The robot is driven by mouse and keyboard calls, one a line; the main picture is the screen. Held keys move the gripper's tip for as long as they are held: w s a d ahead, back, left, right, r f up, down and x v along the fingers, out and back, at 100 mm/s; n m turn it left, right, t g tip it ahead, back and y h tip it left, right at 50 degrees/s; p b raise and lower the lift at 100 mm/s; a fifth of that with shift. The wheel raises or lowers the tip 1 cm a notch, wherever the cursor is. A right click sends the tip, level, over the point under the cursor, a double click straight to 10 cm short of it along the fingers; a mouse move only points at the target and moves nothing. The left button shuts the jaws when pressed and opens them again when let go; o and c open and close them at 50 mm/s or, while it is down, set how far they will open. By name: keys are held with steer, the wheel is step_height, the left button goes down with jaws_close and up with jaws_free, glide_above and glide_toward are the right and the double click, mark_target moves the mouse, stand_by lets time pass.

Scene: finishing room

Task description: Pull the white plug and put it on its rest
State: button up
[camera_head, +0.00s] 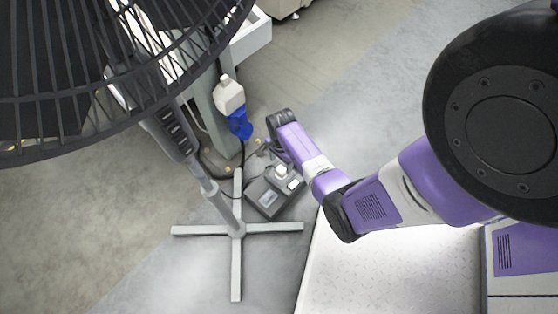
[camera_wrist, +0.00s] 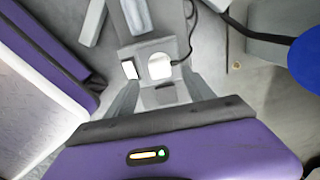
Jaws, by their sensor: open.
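The white plug (camera_head: 281,172) sits on top of a grey box (camera_head: 264,207) on the floor. In the wrist view the plug (camera_wrist: 160,66) shows as a white round shape, with a dark cable running off up and to the right. My gripper (camera_wrist: 164,84) is open and empty. Its two fingers point at the box, and the plug shows between and just beyond their tips. In the head view my gripper (camera_head: 271,152) is next to the box, partly hidden by my own wrist. I cannot tell which thing is the plug's rest.
A white rectangle (camera_wrist: 129,69) is beside the plug on the box. A fan's cross-shaped foot (camera_head: 237,268) stands close left, its black cage (camera_head: 70,90) overhead. A white bottle-like thing (camera_head: 229,95) with a blue part (camera_head: 240,124) is behind. Floor is clear at lower left.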

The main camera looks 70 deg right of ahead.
mark_target(281, 170)
step_height(281, 170, down, 7)
steer(key=b, duration=0.3)
steer(key=shift+r, duration=0.2)
jaws_close()
stand_by(0.4)
